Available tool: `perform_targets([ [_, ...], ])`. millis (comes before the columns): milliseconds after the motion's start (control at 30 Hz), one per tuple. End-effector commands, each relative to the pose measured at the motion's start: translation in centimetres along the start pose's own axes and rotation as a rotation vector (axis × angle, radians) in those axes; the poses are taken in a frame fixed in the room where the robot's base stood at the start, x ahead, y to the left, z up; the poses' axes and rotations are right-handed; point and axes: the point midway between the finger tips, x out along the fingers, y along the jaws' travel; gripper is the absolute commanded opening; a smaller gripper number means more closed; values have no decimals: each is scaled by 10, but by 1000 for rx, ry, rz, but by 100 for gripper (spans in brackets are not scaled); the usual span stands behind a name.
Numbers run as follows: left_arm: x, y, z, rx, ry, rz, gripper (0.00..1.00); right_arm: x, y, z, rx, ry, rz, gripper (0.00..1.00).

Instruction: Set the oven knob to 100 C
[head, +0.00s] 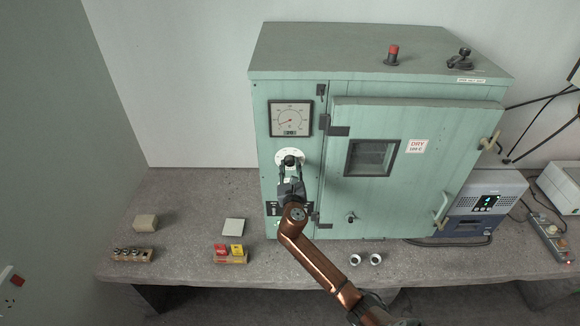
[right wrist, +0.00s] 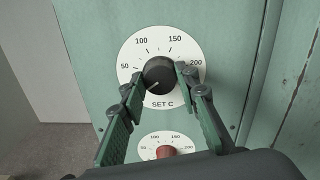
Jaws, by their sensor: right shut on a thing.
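The black oven knob (right wrist: 158,72) sits on a white round dial (right wrist: 133,55) marked 50, 100, 150 and 200 with SET C below. A faint pale pointer line on the knob seems to point to the lower left, below the 50 mark. My right gripper (right wrist: 160,79) is shut on the knob, one finger on each side. In the head view the knob (head: 289,159) is on the green oven's left panel (head: 263,150), with my right gripper (head: 290,168) reaching it from below. My left gripper is not in view.
A second dial with a red knob (right wrist: 167,152) is just below, between my fingers. A square gauge (head: 291,118) is above the knob. The oven door (head: 405,190) is closed at right. Small blocks and two white cups (head: 355,260) lie on the bench.

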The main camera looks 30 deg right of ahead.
Motion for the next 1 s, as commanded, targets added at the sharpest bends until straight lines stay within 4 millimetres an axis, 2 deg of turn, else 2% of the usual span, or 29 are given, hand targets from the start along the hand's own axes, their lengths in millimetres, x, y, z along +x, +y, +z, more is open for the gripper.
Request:
perform_targets([
  [267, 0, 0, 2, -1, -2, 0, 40, 0, 0, 0, 0, 0, 1, 5],
  [667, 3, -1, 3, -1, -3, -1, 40, 0, 0, -1, 88, -4, 0, 5],
  [1000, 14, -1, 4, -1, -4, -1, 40, 0, 0, -2, 365, -19, -3, 5],
])
